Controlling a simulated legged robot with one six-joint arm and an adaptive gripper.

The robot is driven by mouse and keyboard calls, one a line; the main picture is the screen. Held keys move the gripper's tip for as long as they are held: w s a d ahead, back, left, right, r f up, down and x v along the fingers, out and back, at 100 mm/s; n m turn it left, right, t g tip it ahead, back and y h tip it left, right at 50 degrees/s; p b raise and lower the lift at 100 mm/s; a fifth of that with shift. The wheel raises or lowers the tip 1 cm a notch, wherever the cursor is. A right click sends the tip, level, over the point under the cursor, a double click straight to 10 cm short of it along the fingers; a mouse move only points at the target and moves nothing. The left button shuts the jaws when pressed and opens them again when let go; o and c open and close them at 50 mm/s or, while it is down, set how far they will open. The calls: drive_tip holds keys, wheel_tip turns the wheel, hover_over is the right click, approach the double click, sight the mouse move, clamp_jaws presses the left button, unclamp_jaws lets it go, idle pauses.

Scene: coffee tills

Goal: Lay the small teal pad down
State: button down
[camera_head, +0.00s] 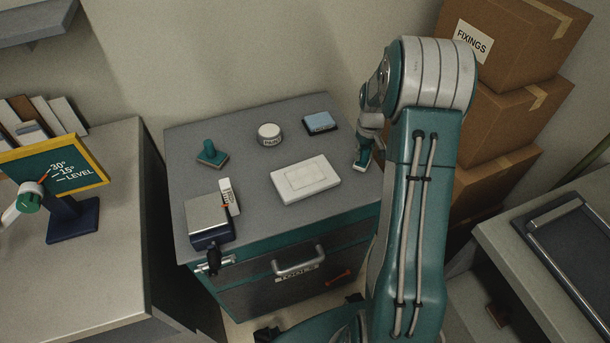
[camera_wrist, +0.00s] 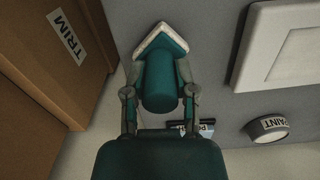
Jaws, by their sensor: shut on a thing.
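My gripper (camera_wrist: 160,95) is shut on the small teal pad (camera_wrist: 160,82), gripping its round teal handle. The pad has a pointed, house-shaped head with a pale edge, pointing to the top of the wrist view. In the head view, the pad (camera_head: 363,157) hangs below my gripper (camera_head: 367,143), close over the right side of the grey cabinet top (camera_head: 345,205). I cannot tell whether it touches the surface. A white tray-like slab (camera_head: 305,180) with a recessed rectangle lies to its left; it also shows in the wrist view (camera_wrist: 290,50).
The top also holds a paint tin (camera_head: 270,133), a blue block (camera_head: 319,121), another teal handled pad (camera_head: 211,153), a grey-and-navy box (camera_head: 208,219) and a white label-bearing piece (camera_head: 229,196). Cardboard boxes (camera_head: 515,115) stand at right. Bare top lies around the slab.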

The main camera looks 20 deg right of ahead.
drive_tip(key=shift+f, duration=0.15)
drive_tip(key=shift+c, duration=1.7)
unclamp_jaws()
wheel_tip(320, 180, up, 12)
drive_tip(key=shift+w+f, duration=0.1)
